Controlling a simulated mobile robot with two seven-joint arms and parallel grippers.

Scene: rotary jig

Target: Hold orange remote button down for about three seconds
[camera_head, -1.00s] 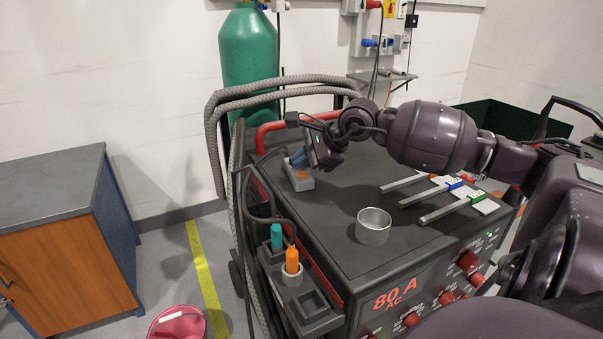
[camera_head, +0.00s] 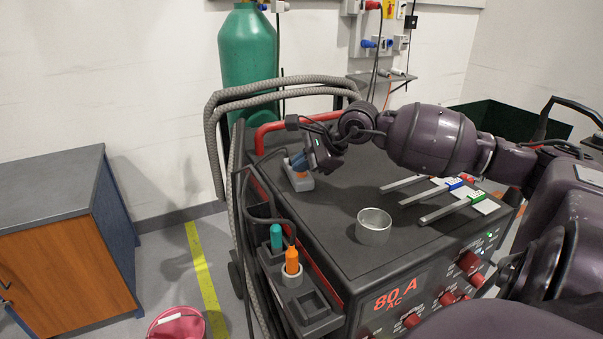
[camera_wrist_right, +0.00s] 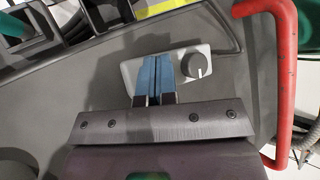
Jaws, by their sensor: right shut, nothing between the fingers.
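The remote (camera_head: 301,185) is a small light grey box on the far left part of the dark machine top. Part of its orange button (camera_head: 302,175) shows below my right fingertips. My right gripper (camera_head: 300,163) is shut with blue fingers, holds nothing and points down at the button. In the right wrist view the shut fingers (camera_wrist_right: 154,80) lie over the remote (camera_wrist_right: 126,72), beside its dark knob (camera_wrist_right: 196,64), and hide the button. The fingertips appear to touch it; how far it is pressed I cannot tell. My left gripper is not in view.
A metal cup (camera_head: 373,227) stands on the machine top. Several flat bars lie to its right. A red rail (camera_head: 268,130) and grey hoses (camera_head: 225,100) border the remote's far side. Teal and orange pens (camera_head: 292,262) stand in the side holder.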

